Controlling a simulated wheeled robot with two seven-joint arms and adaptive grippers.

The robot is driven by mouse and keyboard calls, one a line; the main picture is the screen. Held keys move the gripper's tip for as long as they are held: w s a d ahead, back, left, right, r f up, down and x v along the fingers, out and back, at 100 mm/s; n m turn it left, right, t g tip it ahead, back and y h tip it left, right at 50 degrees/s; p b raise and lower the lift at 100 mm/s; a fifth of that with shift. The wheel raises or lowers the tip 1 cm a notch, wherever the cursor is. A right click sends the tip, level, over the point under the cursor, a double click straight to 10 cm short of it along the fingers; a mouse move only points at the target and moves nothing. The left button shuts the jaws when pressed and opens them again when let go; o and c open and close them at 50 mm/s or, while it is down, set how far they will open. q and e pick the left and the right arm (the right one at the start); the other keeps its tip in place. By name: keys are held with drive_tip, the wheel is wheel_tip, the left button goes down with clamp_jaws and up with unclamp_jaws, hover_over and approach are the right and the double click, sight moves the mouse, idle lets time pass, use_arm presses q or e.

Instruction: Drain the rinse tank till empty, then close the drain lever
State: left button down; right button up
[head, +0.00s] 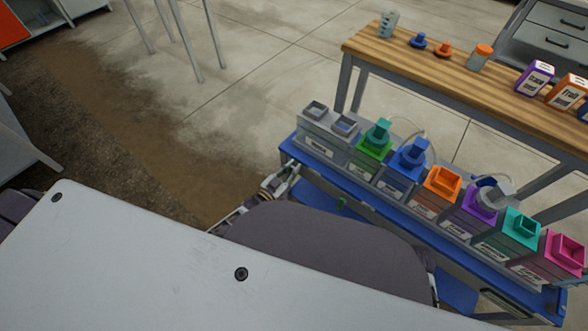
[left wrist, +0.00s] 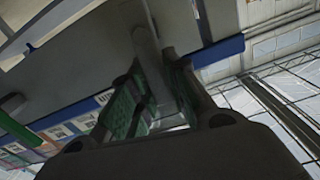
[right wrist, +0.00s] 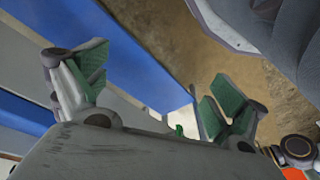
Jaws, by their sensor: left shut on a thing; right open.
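My left gripper (head: 287,177) is at the left end of the blue-edged skid (head: 375,205). In the left wrist view my left gripper (left wrist: 155,105) is shut on a grey bar-like part (left wrist: 147,48), which looks like a lever. Its far end is hidden between the fingers. A grey double tank (head: 322,142) with two open square tops stands above it at the skid's left end; its label is too small to read, and no liquid level shows. My right gripper (right wrist: 160,95) is open and empty beside the blue edge of the skid (right wrist: 130,65); it is hidden in the head view.
Several coloured containers, including a green one (head: 372,150), line the skid. A wooden bench (head: 450,80) stands behind. The floor at left is clear and stained brown.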

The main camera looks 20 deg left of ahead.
use_arm(q)
drive_tip(key=shift+a+f+n, duration=0.1)
drive_tip(key=shift+a+n, duration=0.25)
drive_tip(key=shift+n, duration=0.55)
drive_tip(key=c, duration=1.4)
unclamp_jaws()
drive_tip(key=shift+w, duration=0.1)
drive_tip(key=shift+o, duration=0.2)
drive_tip(key=v, duration=1.2)
